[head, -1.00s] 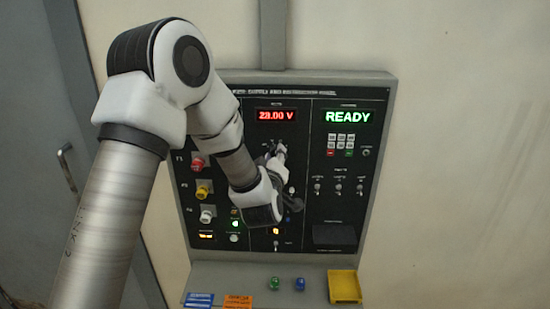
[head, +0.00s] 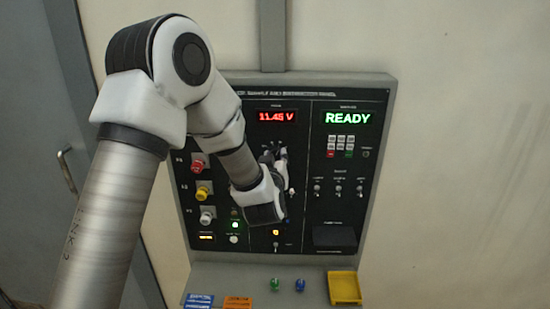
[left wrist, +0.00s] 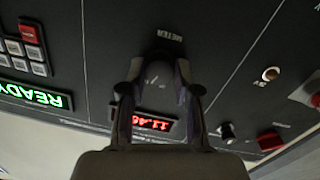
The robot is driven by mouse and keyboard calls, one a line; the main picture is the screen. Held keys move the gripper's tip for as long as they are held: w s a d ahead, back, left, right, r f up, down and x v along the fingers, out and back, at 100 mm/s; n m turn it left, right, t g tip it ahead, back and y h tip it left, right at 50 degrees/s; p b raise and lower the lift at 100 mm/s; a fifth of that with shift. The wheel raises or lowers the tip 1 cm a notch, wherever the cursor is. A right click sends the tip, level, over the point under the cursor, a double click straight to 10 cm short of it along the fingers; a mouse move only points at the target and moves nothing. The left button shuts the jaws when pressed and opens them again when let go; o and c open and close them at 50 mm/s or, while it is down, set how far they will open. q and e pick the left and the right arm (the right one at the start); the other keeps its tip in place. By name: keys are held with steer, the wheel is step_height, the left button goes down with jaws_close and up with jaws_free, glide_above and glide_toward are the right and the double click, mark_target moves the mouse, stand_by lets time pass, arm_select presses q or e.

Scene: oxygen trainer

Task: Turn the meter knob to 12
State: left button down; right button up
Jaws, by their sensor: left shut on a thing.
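The meter knob (left wrist: 156,72) is a dark knob below the "METER" label in the inverted left wrist view, between the two fingers of my left gripper. My left gripper (head: 273,152) reaches the black panel (head: 318,220) under the red display and is shut on the knob; its fingers also show in the left wrist view (left wrist: 158,85). In the head view my gripper and arm mostly hide the knob and its scale. The red display (head: 276,116) reads about 11.45 V. My right gripper is not in view.
A green READY display (head: 347,118), a keypad (head: 341,146) and several toggle switches (head: 338,189) are on the right of the panel. Red, yellow and white knobs (head: 203,190) line its left. A yellow tray (head: 344,288) is on the ledge below.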

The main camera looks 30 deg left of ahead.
arm_select(q)
steer(key=shift+r, duration=0.15)
steer(key=c, duration=0.8)
jaws_free()
steer(key=v, duration=1.1)
steer(key=shift+s+d, duration=0.15)
steer(key=shift+s, duration=0.2)
